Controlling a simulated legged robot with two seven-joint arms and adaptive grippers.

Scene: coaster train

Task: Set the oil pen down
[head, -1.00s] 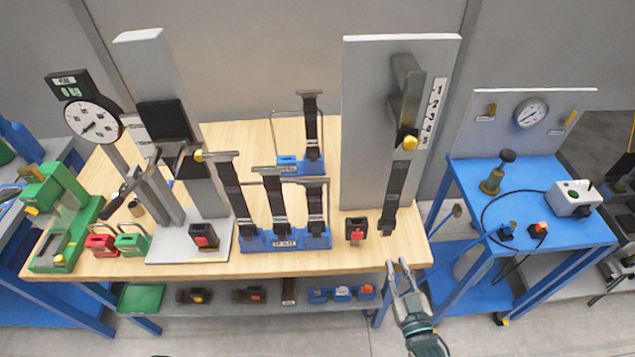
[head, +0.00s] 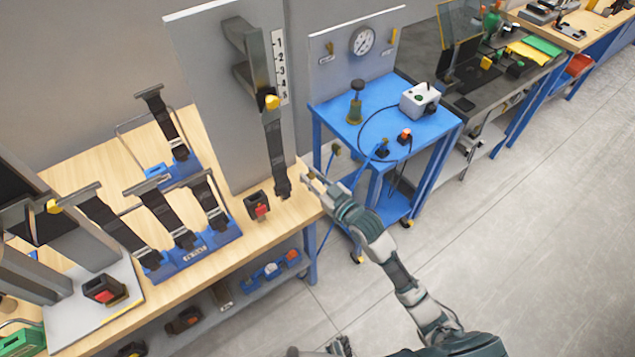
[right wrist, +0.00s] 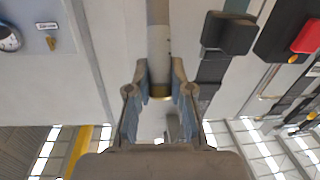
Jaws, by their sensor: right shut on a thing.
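The oil pen shows in the right wrist view as a pale grey cylinder (right wrist: 158,40) with a brass-coloured band, between the fingers of my right gripper (right wrist: 159,85). The fingers are shut on it. In the head view my right gripper (head: 312,182) is at the right front corner of the wooden bench, close to the hanging strap's lower end. The pen is too small there to make out clearly. My left gripper is not in view.
The wooden bench (head: 290,210) carries a tall grey panel (head: 205,90), a red-and-black buckle block (head: 257,205) and blue strap racks (head: 195,254). A blue cart (head: 375,118) with a gauge (head: 362,41) and a grey box (head: 419,100) stands beyond. The floor at right is clear.

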